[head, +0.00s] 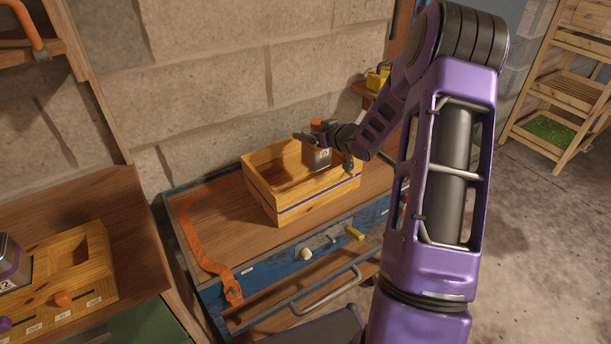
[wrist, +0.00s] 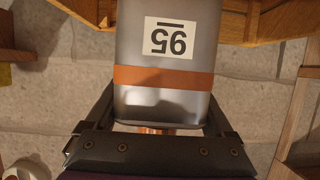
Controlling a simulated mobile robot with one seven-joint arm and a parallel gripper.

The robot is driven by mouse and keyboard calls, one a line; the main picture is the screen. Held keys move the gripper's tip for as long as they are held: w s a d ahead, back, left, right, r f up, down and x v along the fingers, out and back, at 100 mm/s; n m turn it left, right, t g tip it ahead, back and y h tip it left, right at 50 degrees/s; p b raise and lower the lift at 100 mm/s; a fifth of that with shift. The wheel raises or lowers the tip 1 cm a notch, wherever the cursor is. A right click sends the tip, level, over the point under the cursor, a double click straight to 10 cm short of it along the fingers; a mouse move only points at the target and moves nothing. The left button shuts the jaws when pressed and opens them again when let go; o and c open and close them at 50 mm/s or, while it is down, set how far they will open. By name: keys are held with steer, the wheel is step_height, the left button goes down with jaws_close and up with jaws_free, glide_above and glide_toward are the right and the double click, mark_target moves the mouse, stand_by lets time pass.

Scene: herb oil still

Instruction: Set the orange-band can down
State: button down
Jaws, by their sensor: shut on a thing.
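The orange-band can (head: 318,158) is a grey metal can with an orange cap. In the wrist view the can (wrist: 165,100) shows its orange band and a white label, upside down, that seems to read 95. My gripper (head: 322,140) is shut on the can near its cap end; its fingers (wrist: 160,118) lie on either side of it. The can hangs upright over the wooden crate (head: 318,196), which has a purple stripe. I cannot tell whether the can's base touches the crate's floor.
The crate stands on a blue-edged workbench (head: 290,262). Free bench top shows left of the crate. A shelf (head: 565,90) stands far right.

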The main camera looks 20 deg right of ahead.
mark_target(324, 160)
step_height(324, 160, down, 8)
steer(key=shift+f+b, duration=0.2)
steer(key=shift+b, duration=0.55)
steer(key=shift+f, duration=0.15)
jaws_free()
steer(key=shift+f, duration=0.1)
steer(key=shift+s+r, duration=0.1)
steer(key=shift+r, duration=0.2)
steer(key=p+v, duration=0.1)
steer(key=v, duration=1)
steer(key=shift+s+d, duration=0.1)
steer(key=shift+s, duration=0.3)
